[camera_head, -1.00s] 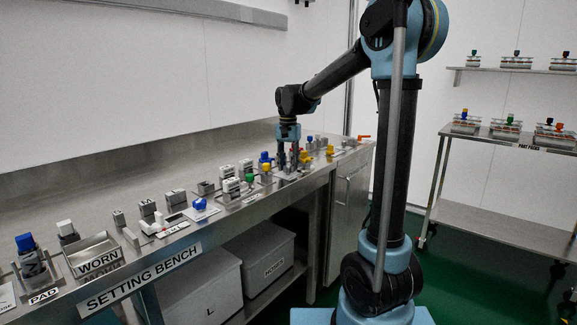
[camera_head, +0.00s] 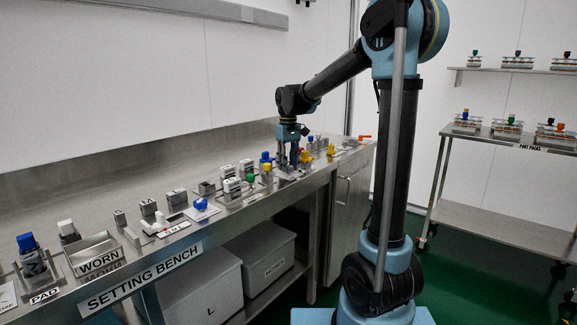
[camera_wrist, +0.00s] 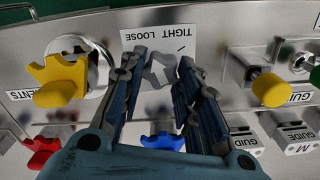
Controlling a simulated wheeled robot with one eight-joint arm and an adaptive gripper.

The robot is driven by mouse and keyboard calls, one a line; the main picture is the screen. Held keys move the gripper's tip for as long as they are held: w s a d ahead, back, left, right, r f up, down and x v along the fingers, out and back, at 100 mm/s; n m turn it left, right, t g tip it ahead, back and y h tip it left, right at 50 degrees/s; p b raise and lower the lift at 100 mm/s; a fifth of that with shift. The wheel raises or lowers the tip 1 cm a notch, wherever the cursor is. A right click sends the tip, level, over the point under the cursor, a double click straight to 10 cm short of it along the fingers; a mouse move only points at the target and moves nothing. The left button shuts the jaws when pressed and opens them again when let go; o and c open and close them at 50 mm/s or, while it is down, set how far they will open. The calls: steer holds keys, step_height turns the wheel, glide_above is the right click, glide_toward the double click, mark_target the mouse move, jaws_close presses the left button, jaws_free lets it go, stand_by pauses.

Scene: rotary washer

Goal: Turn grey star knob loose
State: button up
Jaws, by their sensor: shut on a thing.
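The grey star knob (camera_wrist: 158,72) sits on the bench panel between my gripper's fingers in the wrist view. Part of it is hidden by the fingers. My gripper (camera_wrist: 162,66) points down at it and is shut on it. A white label (camera_wrist: 158,40) reading TIGHT and LOOSE, upside down in this view, lies just beyond the knob. In the head view my gripper (camera_head: 288,164) is low over the right part of the setting bench (camera_head: 232,218), and the knob cannot be made out there.
A yellow star knob (camera_wrist: 58,80) stands left of my gripper, and a yellow-capped post (camera_wrist: 268,88) stands right. A blue knob (camera_wrist: 162,138) and a red knob (camera_wrist: 42,150) are close by. Blocks marked GUIDE (camera_wrist: 295,133) stand at right.

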mark_target(289, 166)
steer(key=n, duration=0.7)
stand_by(0.6)
steer(key=o, duration=1.1)
steer(key=shift+c, duration=0.2)
steer(key=shift+r, duration=0.1)
step_height(289, 166, up, 12)
